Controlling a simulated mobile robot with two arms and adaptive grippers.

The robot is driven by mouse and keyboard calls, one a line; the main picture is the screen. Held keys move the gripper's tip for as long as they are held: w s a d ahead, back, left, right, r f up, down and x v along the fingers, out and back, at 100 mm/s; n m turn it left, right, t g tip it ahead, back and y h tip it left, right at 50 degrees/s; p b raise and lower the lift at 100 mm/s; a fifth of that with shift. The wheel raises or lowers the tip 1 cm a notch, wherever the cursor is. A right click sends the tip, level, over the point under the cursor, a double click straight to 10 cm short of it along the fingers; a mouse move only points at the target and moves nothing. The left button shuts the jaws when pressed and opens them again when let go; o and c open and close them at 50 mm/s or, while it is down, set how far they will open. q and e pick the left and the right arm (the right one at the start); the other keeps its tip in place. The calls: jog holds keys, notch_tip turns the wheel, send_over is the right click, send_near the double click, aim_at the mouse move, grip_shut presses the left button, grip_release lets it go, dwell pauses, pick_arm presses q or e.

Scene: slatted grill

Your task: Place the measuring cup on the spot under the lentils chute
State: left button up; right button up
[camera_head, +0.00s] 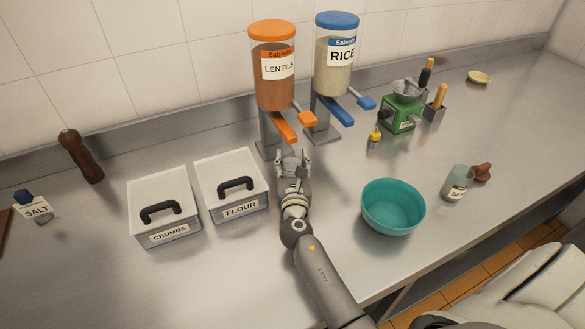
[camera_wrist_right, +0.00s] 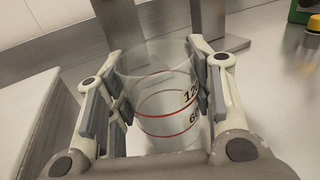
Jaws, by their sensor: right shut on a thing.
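The lentils dispenser (camera_head: 272,75) has an orange lid and an orange chute (camera_head: 284,126) at its base. My right gripper (camera_head: 292,160) is just below and in front of that chute in the head view. In the right wrist view it is shut on the clear measuring cup (camera_wrist_right: 160,100), one finger on each side. The cup is upright, with red lines and dark numbers. In the head view the cup is mostly hidden by the gripper. I cannot tell whether its base touches the counter. The spot under the chute is hidden. My left gripper is not in view.
The flour box (camera_head: 232,184) stands close to the left of my right arm, with the crumbs box (camera_head: 164,207) beyond it. A teal bowl (camera_head: 393,206) stands to the right. The rice dispenser (camera_head: 336,55) is right of the lentils one. Counter between arm and bowl is clear.

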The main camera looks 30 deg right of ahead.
jog(key=shift+f, duration=0.15)
jog(key=o, duration=0.6)
jog(key=shift+f, duration=0.1)
jog(key=shift+o, duration=0.8)
jog(key=b+v, duration=0.1)
jog(key=v, duration=0.9)
jog(key=shift+s+a+b, duration=0.15)
jog(key=shift+s+b, duration=0.15)
jog(key=shift+s+a+r, duration=0.1)
jog(key=shift+s+a, duration=0.05)
jog(key=shift+s, duration=0.2)
jog(key=shift+s+a+r, duration=0.15)
jog(key=shift+s, duration=0.2)
